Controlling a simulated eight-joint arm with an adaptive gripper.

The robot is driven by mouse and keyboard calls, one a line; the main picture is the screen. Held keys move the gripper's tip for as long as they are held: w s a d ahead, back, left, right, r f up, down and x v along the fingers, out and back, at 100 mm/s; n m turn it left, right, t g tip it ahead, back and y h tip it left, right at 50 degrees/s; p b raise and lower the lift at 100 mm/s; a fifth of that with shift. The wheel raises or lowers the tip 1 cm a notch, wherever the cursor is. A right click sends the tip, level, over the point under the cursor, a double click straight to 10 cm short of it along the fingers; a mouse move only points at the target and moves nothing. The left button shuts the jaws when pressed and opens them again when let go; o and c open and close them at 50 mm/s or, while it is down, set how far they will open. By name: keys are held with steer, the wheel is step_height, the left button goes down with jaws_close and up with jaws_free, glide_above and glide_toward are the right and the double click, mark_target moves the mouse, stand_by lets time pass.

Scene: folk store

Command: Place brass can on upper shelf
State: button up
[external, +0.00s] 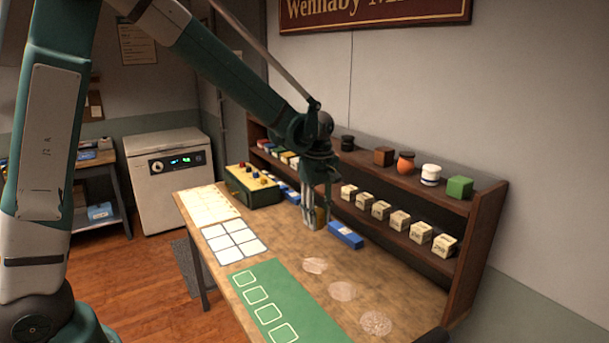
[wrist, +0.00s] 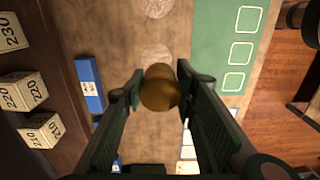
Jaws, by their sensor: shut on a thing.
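The brass can (wrist: 160,88) is a round, brownish-gold thing between my fingertips in the wrist view. In the external view the can (external: 321,216) shows as a small gold patch, mostly covered by the fingers. My gripper (external: 314,217) is shut on it and points down over the wooden table, just left of the shelf unit. I cannot tell whether the can touches the table. The upper shelf (external: 421,188) is the dark wooden top board at the back right, above and behind my gripper.
The upper shelf bears a black jar (external: 347,143), brown cube (external: 384,156), orange jar (external: 405,164), white jar (external: 431,175) and green cube (external: 460,187), with gaps between. Numbered boxes (external: 399,221) fill the lower shelf. A blue box (external: 345,235) lies beside my gripper. A green mat (external: 262,285) lies in front.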

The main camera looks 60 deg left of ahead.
step_height(320, 180, up, 34)
steer(key=n+p, duration=0.2)
steer(key=p, duration=0.5)
glide_above(365, 157)
steer(key=shift+f+b, duration=0.3)
steer(key=shift+f, duration=2)
steer(key=shift+f+p, duration=0.3)
steer(key=shift+f, duration=2.65)
steer(key=shift+f, duration=2.05)
steer(key=shift+f, duration=0.2)
